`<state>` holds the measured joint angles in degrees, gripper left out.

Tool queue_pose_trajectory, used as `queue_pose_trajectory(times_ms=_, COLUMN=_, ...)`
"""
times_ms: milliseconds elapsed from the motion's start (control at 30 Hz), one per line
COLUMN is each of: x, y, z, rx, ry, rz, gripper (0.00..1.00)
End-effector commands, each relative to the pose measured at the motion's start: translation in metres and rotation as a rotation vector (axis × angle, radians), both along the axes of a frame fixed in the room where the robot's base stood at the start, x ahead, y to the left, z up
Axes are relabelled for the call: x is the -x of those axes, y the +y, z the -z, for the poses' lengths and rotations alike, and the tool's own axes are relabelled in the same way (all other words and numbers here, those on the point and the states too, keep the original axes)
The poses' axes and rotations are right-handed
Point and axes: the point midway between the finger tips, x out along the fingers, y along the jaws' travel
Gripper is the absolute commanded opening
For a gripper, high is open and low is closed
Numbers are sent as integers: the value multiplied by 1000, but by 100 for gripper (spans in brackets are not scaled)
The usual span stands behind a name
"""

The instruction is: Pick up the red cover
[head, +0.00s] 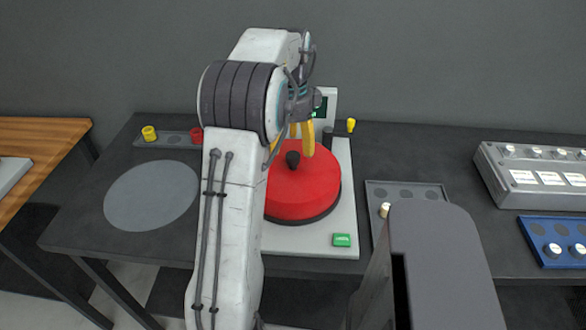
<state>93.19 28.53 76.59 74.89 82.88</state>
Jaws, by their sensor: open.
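The red cover (309,186) is a round red lid with a dark knob (293,160) on top. It sits on the light grey machine (341,225) on the dark table. My gripper (294,142) has yellow fingers and is open. It is above the cover, close around or just behind the knob; I cannot tell whether it touches. My white arm hides the left part of the cover and of the machine.
A round grey disc (151,195) marks the table at left. Yellow (149,133) and red (196,135) pieces stand behind it. A green button (342,240) is on the machine's front. Right are a grey tray (420,190), a control box (530,178) and a blue tray (555,240).

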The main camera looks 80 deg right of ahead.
Motion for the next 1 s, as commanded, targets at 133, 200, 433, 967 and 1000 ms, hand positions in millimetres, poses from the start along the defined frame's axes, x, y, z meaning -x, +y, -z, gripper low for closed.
queue_pose_trajectory(times_ms=133, x=1, y=1, z=14, rx=-4, ry=0, rz=-1, gripper=64)
queue_pose_trajectory(times_ms=200, x=2, y=0, z=23, rx=-4, ry=0, rz=-1, gripper=64)
queue_pose_trajectory(times_ms=433, x=3, y=0, z=47, rx=-2, ry=0, rz=-2, gripper=64)
queue_pose_trajectory(times_ms=967, x=3, y=0, z=52, rx=0, ry=0, rz=-2, gripper=53)
queue_pose_trajectory(times_ms=1000, x=3, y=0, z=52, rx=0, ry=0, rz=-2, gripper=50)
